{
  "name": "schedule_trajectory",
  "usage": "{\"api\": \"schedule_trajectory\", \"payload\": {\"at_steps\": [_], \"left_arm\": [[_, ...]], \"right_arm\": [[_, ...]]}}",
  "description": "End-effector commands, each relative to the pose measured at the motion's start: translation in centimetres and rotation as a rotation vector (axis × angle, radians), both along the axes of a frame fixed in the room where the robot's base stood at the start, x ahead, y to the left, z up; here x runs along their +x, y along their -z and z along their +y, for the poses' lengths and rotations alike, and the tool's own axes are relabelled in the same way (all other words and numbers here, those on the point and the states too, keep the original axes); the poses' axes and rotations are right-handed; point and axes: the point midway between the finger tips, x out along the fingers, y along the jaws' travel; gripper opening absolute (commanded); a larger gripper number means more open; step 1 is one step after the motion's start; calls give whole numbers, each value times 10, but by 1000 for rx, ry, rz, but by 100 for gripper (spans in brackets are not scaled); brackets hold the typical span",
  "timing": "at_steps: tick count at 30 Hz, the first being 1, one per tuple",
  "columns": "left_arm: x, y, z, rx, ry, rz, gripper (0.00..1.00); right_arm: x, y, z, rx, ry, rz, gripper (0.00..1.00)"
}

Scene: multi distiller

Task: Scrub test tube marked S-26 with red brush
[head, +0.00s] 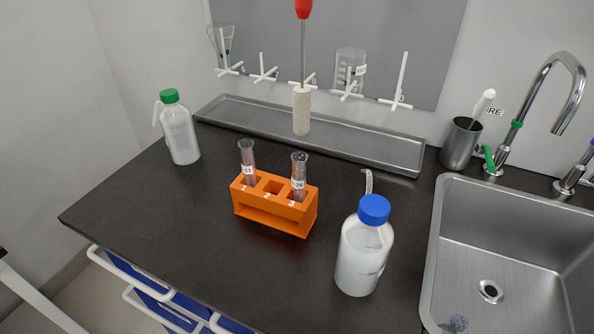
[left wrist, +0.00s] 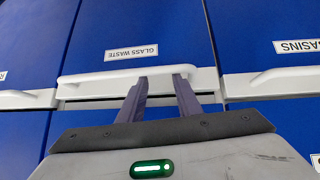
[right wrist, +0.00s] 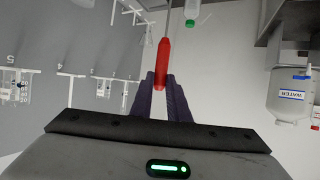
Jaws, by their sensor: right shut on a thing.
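The brush has a red handle (head: 304,8), a thin metal rod and a pale bristle head (head: 302,110). It hangs upright, bristles down, above the counter behind the orange rack. My right gripper (right wrist: 160,84) is shut on the red handle, which shows in the right wrist view (right wrist: 163,62). The orange rack (head: 275,215) holds two upright glass test tubes, a left one (head: 248,165) and a right one (head: 299,178). Their labels are too small to read. My left gripper (left wrist: 160,95) is open and empty before the blue drawers, near a white drawer handle (left wrist: 125,75).
A blue-capped bottle (head: 362,255) stands right of the rack, a green-capped bottle (head: 181,135) at left. A metal tray (head: 370,148) lies along the wall below white pegs holding glassware. A steel cup (head: 461,145) and sink (head: 500,235) are at right. The front-left counter is clear.

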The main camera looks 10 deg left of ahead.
Motion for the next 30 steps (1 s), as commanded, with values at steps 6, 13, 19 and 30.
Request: {"api": "schedule_trajectory", "payload": {"at_steps": [6,13,19,30], "left_arm": [[1,-2,0,1,0,-3,31],[2,-13,2,1,-4,-5,31],[5,-30,7,0,-16,-19,31],[-1,-47,16,8,-32,0,31]], "right_arm": [[0,0,0,0,0,0,0],[9,-8,-2,0,2,2,0],[27,-18,-6,2,2,2,0],[59,-35,-12,1,1,3,0]]}}
